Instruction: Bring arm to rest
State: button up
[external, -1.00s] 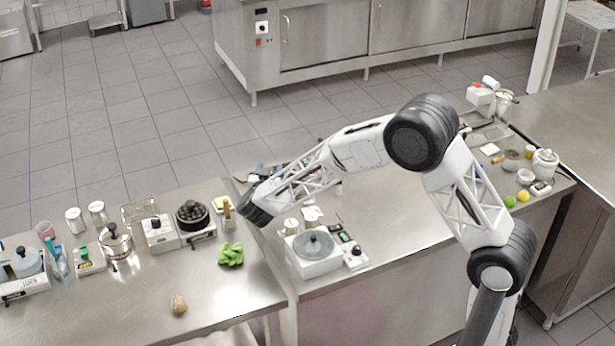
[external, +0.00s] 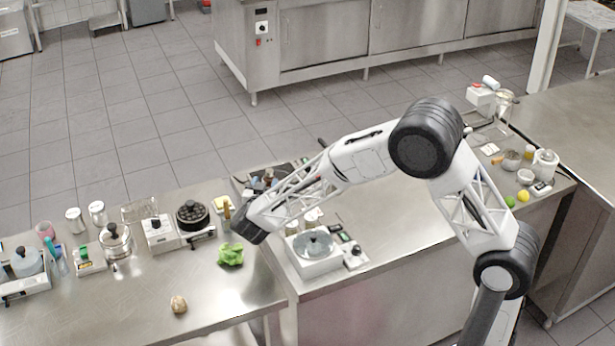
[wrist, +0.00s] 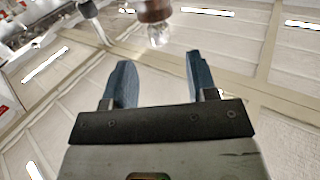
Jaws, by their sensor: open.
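My gripper (wrist: 158,66) shows in the wrist view with its two blue-grey fingers spread apart. It is open, and nothing is held between the fingers. The wrist view looks past the fingers at pale panels with bright light strips. In the external view my arm is bent, its forearm reaching left from a high black joint to a dark wrist end over the counters, near the green leafy bunch (external: 230,254). I cannot clearly make out the fingers in the external view.
A white scale-like device (external: 315,262) stands on the middle counter below my forearm. The left counter holds a silver pot (external: 115,243), a burner-like device (external: 192,215) and a brown potato-like item (external: 179,304). The left counter's front is mostly clear.

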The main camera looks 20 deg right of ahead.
jog(key=shift+s+a, duration=0.2)
jog(key=shift+s, duration=0.2)
jog(key=d+r+n+y, duration=0.3)
jog(key=d+r+y, duration=0.5)
jog(key=s+d+r+n+g+y, duration=0.2)
jog(key=s+d+r+n+y, duration=0.15)
jog(key=s+d, duration=0.3)
jog(key=s+d+f+g, duration=0.1)
jog(key=s+d+g, duration=0.2)
jog(key=s+d, duration=0.3)
jog(key=s+d+f+g+h, duration=0.1)
jog(key=s+d+g, duration=0.3)
jog(key=s, duration=1.3)
jog(key=s+d+f+g, duration=0.2)
jog(key=s+d+g, duration=0.1)
jog(key=s+d, duration=0.6)
jog(key=s, duration=0.3)
jog(key=shift+d+f+h, duration=0.2)
jog(key=shift+f+h, duration=0.15)
jog(key=shift+f, duration=0.05)
